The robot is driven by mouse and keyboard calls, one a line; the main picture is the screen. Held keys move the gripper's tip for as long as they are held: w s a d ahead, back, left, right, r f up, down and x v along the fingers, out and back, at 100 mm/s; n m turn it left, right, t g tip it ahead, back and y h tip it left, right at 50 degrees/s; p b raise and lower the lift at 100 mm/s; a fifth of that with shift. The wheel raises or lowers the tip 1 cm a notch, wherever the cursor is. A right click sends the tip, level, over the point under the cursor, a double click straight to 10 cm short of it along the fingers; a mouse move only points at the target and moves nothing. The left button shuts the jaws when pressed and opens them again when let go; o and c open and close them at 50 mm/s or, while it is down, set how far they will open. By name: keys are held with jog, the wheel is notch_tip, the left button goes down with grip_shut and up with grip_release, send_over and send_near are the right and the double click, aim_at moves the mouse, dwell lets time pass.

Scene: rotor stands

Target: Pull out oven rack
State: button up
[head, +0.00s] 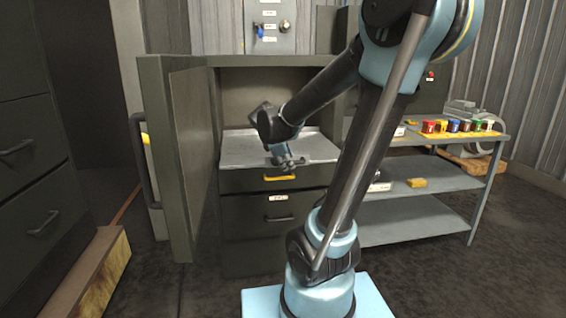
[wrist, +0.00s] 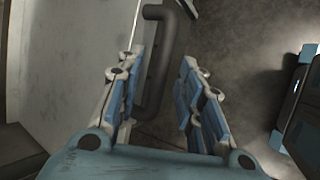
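A grey cabinet-like oven (head: 215,105) stands with its door (head: 183,150) swung open to the left. A flat, light grey metal rack (head: 240,153) lies at the bottom of its opening, with a yellow handle (head: 281,178) showing just below its front edge. My gripper (head: 288,163) is above this handle, over the rack's front edge. In the wrist view my gripper (wrist: 160,72) is open, with a dark handle bar (wrist: 157,60) lying between or just beyond its fingers. I cannot tell whether it touches the bar, or whether this is the yellow handle.
Drawers (head: 280,212) lie below the oven. A metal shelf table (head: 420,181) with small coloured containers (head: 453,126) stands to the right. A wooden beam (head: 92,270) lies on the floor at left. Open floor (head: 200,285) lies in front.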

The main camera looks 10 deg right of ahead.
jog(key=v, duration=1.1)
jog(key=shift+s+a+r, duration=0.25)
dwell(0.3)
jog(key=s+d+f+m+g+y, duration=0.2)
jog(key=s+f+m, duration=0.6)
jog(key=s+f, duration=0.1)
jog(key=s+d+f+m+g+y, duration=0.2)
jog(key=s+d+f+m, duration=0.1)
jog(key=s+f+m, duration=0.5)
notch_tip(320, 180, down, 3)
jog(key=s, duration=0.2)
jog(key=shift+s+f+m+y, duration=0.2)
jog(key=shift+s+m+y, duration=0.1)
jog(key=shift+s, duration=0.05)
